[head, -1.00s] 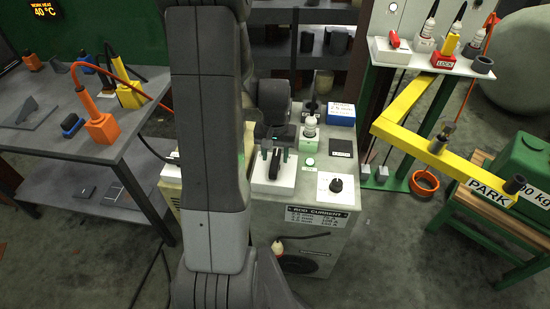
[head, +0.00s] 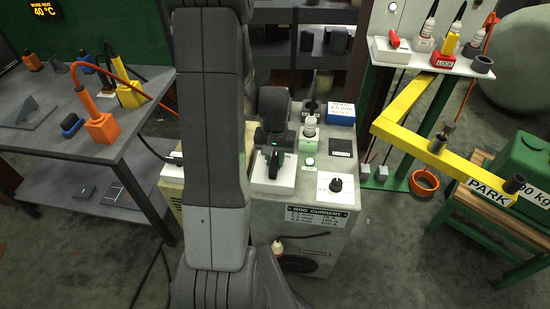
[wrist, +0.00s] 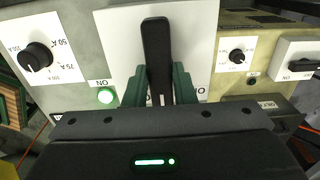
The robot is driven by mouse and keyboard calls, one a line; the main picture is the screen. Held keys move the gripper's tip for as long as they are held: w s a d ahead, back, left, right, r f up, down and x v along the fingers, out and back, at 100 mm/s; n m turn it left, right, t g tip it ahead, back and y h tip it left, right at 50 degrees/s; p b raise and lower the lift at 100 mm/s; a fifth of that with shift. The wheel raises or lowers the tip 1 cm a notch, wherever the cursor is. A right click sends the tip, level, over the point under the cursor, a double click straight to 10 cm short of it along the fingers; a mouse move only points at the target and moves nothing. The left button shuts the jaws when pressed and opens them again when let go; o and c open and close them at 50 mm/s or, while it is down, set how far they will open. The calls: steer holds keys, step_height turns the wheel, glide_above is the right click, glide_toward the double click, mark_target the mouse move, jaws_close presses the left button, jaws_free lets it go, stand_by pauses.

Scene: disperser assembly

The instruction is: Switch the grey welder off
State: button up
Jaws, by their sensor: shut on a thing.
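The grey welder (head: 325,190) stands mid-picture in the head view. Its black switch lever (wrist: 157,55) rises from a white plate (head: 275,187) on the top. In the head view my gripper (head: 272,145) is over the white plate and partly hides the lever. The welder's green ON lamp (wrist: 106,96) is lit; it also shows in the head view (head: 309,161).
A yellow PARK bar (head: 410,125) stands right.

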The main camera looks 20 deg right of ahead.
steer(key=shift+n, duration=0.3)
steer(key=n+b, duration=0.1)
steer(key=n, duration=0.2)
steer(key=shift+n+b, duration=0.35)
steer(key=shift+n, duration=0.05)
steer(key=n+b, duration=0.1)
steer(key=n, duration=0.3)
steer(key=n+b, duration=0.1)
steer(key=n, duration=0.3)
steer(key=shift+n, duration=0.4)
steer(key=shift+n+b, duration=0.35)
steer(key=shift+n, duration=1.95)
steer(key=o, duration=1)
steer(key=shift+r, duration=0.15)
